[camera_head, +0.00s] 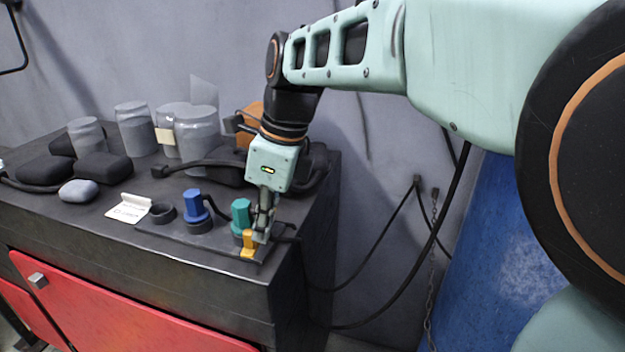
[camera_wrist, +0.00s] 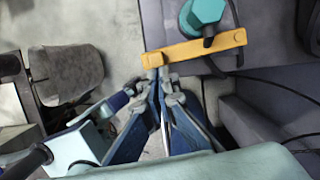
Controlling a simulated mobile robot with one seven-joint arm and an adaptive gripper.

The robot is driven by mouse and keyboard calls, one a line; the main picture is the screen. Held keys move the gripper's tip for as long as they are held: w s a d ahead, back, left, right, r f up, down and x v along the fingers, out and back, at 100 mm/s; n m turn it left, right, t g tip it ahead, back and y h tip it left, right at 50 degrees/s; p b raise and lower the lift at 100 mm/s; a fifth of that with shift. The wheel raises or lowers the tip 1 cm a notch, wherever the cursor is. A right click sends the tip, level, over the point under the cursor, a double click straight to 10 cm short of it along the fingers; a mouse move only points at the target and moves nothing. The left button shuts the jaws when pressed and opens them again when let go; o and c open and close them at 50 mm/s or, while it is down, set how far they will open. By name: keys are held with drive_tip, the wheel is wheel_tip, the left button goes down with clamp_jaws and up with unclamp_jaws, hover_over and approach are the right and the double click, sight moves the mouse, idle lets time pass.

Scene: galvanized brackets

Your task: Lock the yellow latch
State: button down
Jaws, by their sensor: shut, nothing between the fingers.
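The yellow latch (camera_head: 248,244) is at the front right of the cabinet top, in front of a teal knob (camera_head: 241,213). In the wrist view the yellow latch (camera_wrist: 195,48) is a long bar lying across the picture, with the teal knob (camera_wrist: 205,12) just beyond it. My gripper (camera_head: 261,236) is shut and empty, right beside the latch. In the wrist view my gripper's (camera_wrist: 158,72) fingertips meet at the bar's left part; I cannot tell whether they touch it. The fingers partly hide the latch in the head view.
A blue knob (camera_head: 196,207) and a black ring (camera_head: 163,213) stand left of the teal knob. A white card (camera_head: 130,208), dark pouches (camera_head: 104,167) and several grey jars (camera_head: 136,128) are further left and back. Black cables (camera_head: 385,235) hang at the right.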

drive_tip(key=shift+w+d, duration=0.15)
drive_tip(key=shift+d, duration=0.1)
drive_tip(key=shift+w+d+p, duration=0.35)
drive_tip(key=shift+w+d, duration=0.1)
drive_tip(key=shift+w, duration=0.05)
drive_tip(key=shift+d, duration=0.1)
